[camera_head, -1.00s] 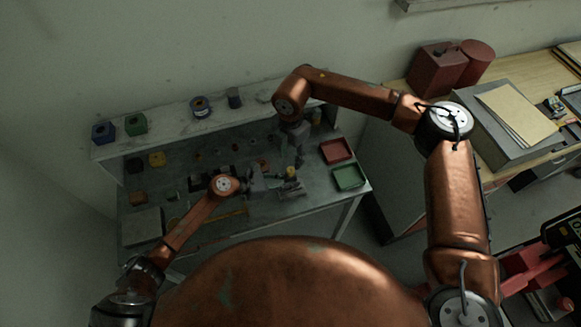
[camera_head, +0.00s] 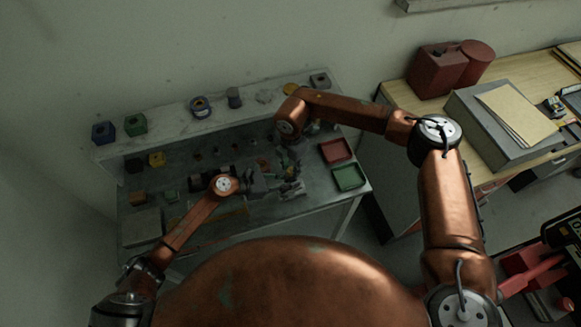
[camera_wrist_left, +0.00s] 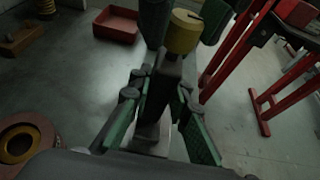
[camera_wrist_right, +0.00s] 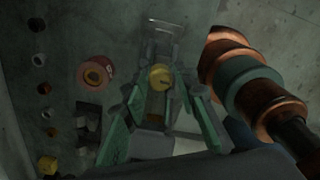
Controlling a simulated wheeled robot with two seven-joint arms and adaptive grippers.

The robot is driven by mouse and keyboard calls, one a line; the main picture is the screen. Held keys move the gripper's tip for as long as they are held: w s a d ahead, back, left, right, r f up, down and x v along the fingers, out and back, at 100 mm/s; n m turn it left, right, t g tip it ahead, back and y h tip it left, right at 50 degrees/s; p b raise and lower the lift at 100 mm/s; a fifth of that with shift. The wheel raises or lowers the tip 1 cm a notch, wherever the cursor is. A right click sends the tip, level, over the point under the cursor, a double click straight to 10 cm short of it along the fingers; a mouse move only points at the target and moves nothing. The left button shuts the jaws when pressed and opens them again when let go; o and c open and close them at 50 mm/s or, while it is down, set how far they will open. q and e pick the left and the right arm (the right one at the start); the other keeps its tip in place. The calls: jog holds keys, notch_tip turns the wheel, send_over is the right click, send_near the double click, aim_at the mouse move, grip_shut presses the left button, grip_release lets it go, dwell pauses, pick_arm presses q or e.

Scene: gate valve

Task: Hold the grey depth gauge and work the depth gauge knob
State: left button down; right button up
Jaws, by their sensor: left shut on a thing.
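The grey depth gauge (camera_wrist_left: 165,85) stands between the fingers of my left gripper (camera_wrist_left: 160,115), which is shut on its body. Its yellow knob (camera_wrist_left: 184,32) sits at the upper end and also shows in the right wrist view (camera_wrist_right: 160,76). My right gripper (camera_wrist_right: 160,100) is open, with one green finger on each side of the knob; I cannot tell whether they touch it. In the head view my right gripper (camera_head: 291,168) comes down over my left gripper (camera_head: 272,186), and the knob is hidden there.
A red tray (camera_head: 335,150) and a green tray (camera_head: 349,178) lie on the bench's right side. The shelf behind carries a blue box (camera_head: 103,132), a green box (camera_head: 135,125) and other small items. A round flanged part (camera_wrist_right: 95,73) lies near the grippers.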

grip_shut()
jog(key=shift+n, duration=0.3)
jog(key=n, duration=1.2)
jog(key=shift+n, duration=2.5)
